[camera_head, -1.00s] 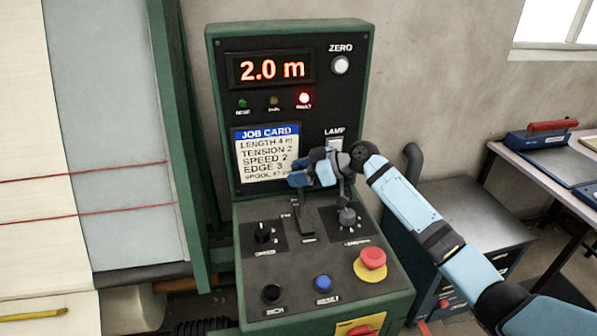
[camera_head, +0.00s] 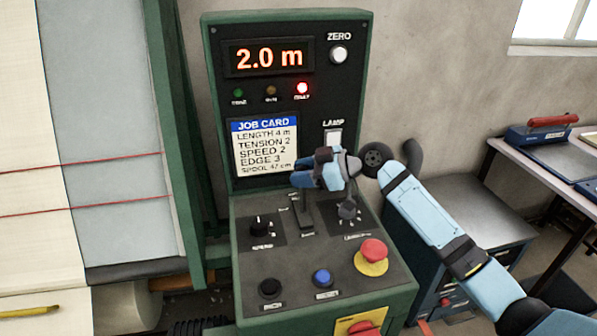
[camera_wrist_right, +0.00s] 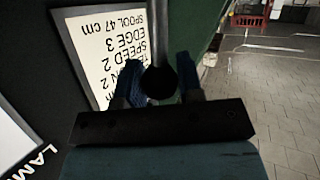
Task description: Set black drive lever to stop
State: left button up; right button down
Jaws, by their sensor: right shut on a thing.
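The black drive lever (camera_head: 305,213) stands up from its slot in the middle of the sloped control panel. My right gripper (camera_head: 303,180) is at its top end, below the job card, and covers that end in the head view. In the right wrist view the blue fingers of the right gripper (camera_wrist_right: 160,76) stand on either side of the lever's round black knob (camera_wrist_right: 158,84), with its rod beyond. The gripper is shut on the lever. Markings beside the slot are too small to read. My left gripper is not in view.
A dial (camera_head: 260,228) sits left of the lever and another dial (camera_head: 348,212) close on its right, under my gripper. A red emergency button (camera_head: 374,251), a blue button (camera_head: 322,277) and a black button (camera_head: 270,288) are nearer. The display (camera_head: 268,59) reads 2.0 m; a red lamp (camera_head: 302,88) is lit.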

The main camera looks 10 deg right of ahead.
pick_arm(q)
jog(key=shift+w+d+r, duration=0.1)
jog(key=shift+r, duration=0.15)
pick_arm(e)
jog(key=shift+s+f, duration=0.1)
jog(key=shift+s, duration=0.15)
jog(key=c, duration=1.1)
grip_release()
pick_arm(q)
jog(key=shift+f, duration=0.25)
pick_arm(e)
jog(key=shift+o, duration=0.2)
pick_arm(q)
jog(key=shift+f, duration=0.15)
pick_arm(e)
jog(key=shift+s+d, duration=0.1)
jog(key=shift+d, duration=0.15)
pick_arm(q)
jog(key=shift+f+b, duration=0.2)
jog(key=shift+b, duration=0.5)
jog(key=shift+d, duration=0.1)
pick_arm(e)
jog(key=v, duration=1.3)
jog(key=shift+d, duration=0.1)
